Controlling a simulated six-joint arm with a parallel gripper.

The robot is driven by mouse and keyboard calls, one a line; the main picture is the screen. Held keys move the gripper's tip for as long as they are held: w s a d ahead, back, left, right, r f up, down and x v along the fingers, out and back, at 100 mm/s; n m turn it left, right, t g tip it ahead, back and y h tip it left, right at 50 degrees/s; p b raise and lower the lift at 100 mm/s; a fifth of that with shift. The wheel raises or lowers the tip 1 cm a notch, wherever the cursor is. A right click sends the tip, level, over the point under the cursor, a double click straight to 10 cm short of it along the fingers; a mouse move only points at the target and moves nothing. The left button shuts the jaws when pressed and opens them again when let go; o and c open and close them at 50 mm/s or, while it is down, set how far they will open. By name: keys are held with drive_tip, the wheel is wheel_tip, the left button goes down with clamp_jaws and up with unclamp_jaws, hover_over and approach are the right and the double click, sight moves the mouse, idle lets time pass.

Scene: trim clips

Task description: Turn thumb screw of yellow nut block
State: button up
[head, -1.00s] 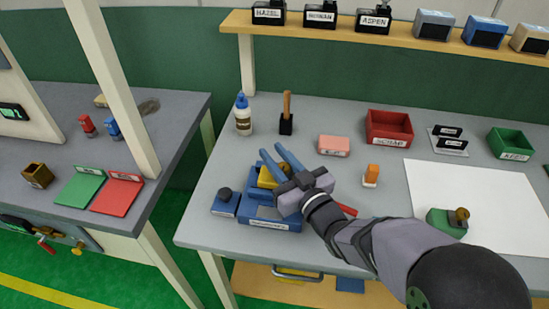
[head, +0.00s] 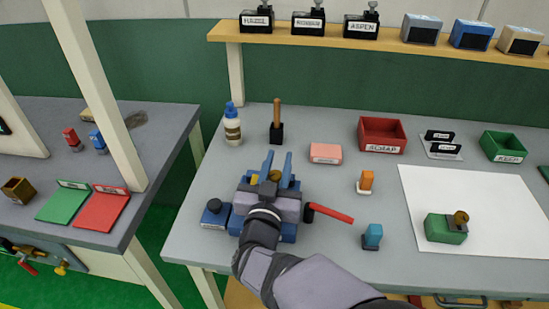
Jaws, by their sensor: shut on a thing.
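The yellow nut block (head: 254,179) sits in the blue fixture (head: 288,233) at the left of the bench, mostly hidden behind my gripper. My gripper (head: 276,166) is over the fixture, its two blue fingers pointing away from me. A brass-coloured thumb screw (head: 275,176) shows between the fingers, and they are shut on it. How far the screw is turned cannot be seen.
An orange block (head: 365,182), a blue block (head: 372,237) and a green block with a brass knob (head: 446,229) stand further right.

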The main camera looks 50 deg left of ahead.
sight(273, 177)
drive_tip(key=shift+w+d+r+m+t+h+p, duration=0.1)
drive_tip(key=shift+w+d+m+t+h+p, duration=0.1)
drive_tip(key=shift+m+t+h+p, duration=0.45)
drive_tip(key=shift+w+d+r+m+t+h+p, duration=0.1)
drive_tip(key=shift+d+m+t+h+p, duration=0.1)
drive_tip(key=shift+m+t+h, duration=0.8)
drive_tip(key=shift+w+d+r+m+t+h+p, duration=0.15)
drive_tip(key=shift+m+h+p, duration=0.35)
drive_tip(key=shift+h, duration=0.75)
drive_tip(key=shift+f, duration=0.15)
drive_tip(key=o, duration=1)
drive_tip(key=shift+d, duration=0.1)
drive_tip(key=shift+f, duration=0.1)
drive_tip(key=shift+s, duration=0.15)
drive_tip(key=shift+s+d, duration=0.1)
drive_tip(key=shift+s, duration=0.1)
drive_tip(key=shift+b+v, duration=0.85)
drive_tip(key=shift+v, duration=2.5)
